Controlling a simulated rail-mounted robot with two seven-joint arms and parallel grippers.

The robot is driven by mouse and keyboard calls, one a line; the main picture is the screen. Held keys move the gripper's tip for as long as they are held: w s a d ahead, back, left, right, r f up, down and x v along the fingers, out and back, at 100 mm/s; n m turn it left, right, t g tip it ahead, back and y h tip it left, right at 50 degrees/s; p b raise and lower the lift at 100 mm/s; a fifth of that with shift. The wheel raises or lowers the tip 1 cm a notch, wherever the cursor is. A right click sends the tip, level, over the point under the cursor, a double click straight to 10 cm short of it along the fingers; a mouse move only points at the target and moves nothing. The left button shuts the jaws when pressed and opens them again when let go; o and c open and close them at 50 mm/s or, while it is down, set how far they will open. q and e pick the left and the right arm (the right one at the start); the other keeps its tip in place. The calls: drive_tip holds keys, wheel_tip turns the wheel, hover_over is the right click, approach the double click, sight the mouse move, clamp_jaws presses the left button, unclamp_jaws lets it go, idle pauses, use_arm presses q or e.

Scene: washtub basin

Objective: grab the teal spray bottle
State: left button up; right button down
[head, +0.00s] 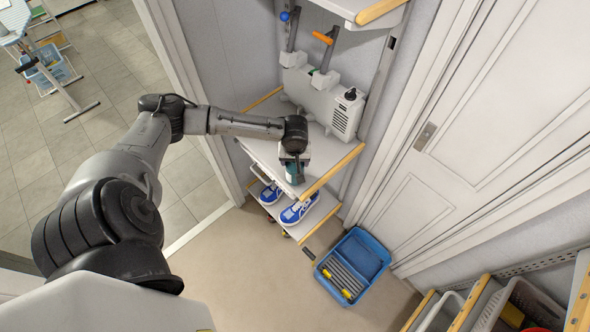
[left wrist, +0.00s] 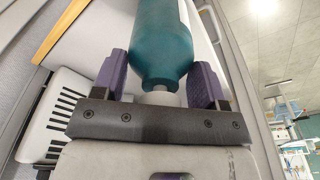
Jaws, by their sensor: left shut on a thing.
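In the head view a small part of the bottle (head: 298,176) shows below my left gripper, at the shelf's front. My left gripper (left wrist: 160,85) has its two purple fingers on either side of the bottle's lower visible end, shut on it. In the head view my left gripper (head: 294,158) reaches in over the white shelf (head: 268,152). The arm and gripper hide most of the bottle there. My right gripper is not in view.
A white vented device (head: 322,103) stands at the back of the shelf. Blue shoes (head: 298,210) sit on the lower shelf. A blue basin (head: 352,266) lies on the floor at right. A white door (head: 470,130) is on the right. The floor in front is clear.

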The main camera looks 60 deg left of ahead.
use_arm(q)
drive_tip(key=c, duration=0.6)
drive_tip(key=shift+r, duration=0.15)
